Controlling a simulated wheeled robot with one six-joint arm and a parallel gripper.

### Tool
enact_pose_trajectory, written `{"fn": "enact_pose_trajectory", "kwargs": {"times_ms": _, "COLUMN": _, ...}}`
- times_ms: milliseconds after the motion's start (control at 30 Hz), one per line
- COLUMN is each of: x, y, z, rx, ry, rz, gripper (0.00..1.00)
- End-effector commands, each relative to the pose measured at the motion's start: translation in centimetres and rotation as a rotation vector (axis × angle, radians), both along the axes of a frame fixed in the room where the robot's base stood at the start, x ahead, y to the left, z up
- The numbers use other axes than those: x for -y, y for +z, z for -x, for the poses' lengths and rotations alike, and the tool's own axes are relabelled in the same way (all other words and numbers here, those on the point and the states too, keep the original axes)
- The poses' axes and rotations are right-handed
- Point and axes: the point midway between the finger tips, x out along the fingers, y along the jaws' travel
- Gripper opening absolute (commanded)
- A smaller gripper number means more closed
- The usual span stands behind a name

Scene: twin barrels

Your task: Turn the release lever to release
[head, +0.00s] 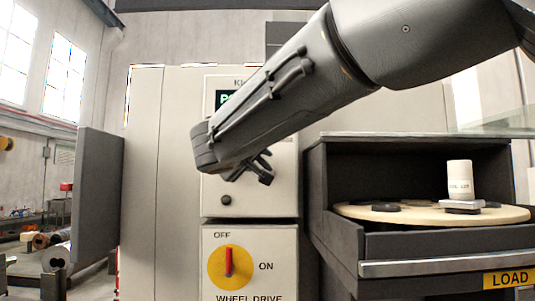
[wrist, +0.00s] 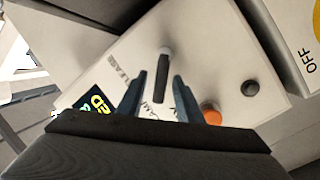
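The release lever (wrist: 162,78) is a dark bar with a lighter grey end on a pale control panel, and part of the word RELEASE shows beside it in the wrist view. My gripper (wrist: 163,82) is open, with one finger on each side of the lever and a visible gap to both. I cannot tell how deep the fingers reach around it. In the head view my gripper (head: 258,168) is in front of the upper panel (head: 282,190), and my arm hides the lever there.
An orange button (wrist: 211,113) and a black knob (wrist: 250,88) are on the same panel. Below it is a red switch (head: 229,261) on a yellow disc marked OFF and ON. At right, a round table (head: 410,216) carries a white cylinder (head: 459,179). A grey door (head: 98,195) stands at left.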

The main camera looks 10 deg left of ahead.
Motion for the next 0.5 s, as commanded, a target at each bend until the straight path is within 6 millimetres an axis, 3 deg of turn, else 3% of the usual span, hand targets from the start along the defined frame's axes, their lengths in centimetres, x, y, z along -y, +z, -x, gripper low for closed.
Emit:
{"fn": "enact_pose_trajectory", "kwargs": {"times_ms": 367, "x": -0.11, "y": -0.07, "z": -0.53, "rx": -0.001, "ry": 0.002, "rz": 0.000, "gripper": 0.33}}
{"fn": "enact_pose_trajectory", "kwargs": {"times_ms": 500, "x": -0.11, "y": -0.06, "z": -0.52, "rx": -0.001, "ry": 0.002, "rz": 0.000, "gripper": 0.09}}
